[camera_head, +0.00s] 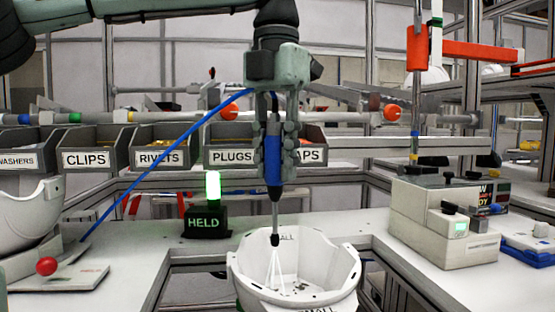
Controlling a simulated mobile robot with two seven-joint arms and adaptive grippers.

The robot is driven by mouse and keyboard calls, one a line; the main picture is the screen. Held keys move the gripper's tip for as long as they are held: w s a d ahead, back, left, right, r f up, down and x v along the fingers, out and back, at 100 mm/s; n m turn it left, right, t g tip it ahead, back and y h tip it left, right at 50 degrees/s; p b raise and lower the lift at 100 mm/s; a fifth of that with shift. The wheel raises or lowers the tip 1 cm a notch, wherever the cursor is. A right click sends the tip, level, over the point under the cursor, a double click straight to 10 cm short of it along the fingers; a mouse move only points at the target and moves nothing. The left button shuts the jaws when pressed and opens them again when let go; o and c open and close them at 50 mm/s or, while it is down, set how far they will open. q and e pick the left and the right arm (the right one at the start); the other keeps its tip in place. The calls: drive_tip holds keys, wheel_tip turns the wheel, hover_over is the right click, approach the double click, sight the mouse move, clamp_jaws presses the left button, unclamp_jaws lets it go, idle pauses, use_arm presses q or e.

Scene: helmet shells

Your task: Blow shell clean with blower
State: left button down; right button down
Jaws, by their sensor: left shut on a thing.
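My left gripper (274,150) comes down from the top centre and is shut on the blower (274,168), a blue and grey tool with a thin metal nozzle. A blue hose runs from it down to the left. The nozzle tip points down over the white helmet shell (340,262) at the bottom centre, apparently clear of its floor. White streaks fan out below the tip into the shell. Small dark specks lie on the shell's inside floor. The shell sits open side up, its lower part cut by the frame edge. My right gripper is not in view.
Labelled bins (97,150) line the back. A black box reading HELD (206,222) with a lit green lamp stands left of the shell. Another white shell (30,215) and a red ball knob (46,266) are at left. A beige unit (440,235) stands at right.

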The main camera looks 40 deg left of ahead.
use_arm(q)
drive_tip(key=shift+w+a, duration=0.7)
drive_tip(key=shift+a, duration=0.15)
drive_tip(key=shift+w+a, duration=0.15)
idle(0.4)
drive_tip(key=shift+w+a, duration=1.35)
drive_tip(key=shift+a, duration=0.25)
idle(0.3)
drive_tip(key=shift+w+d, duration=1.95)
drive_tip(key=shift+w, duration=0.3)
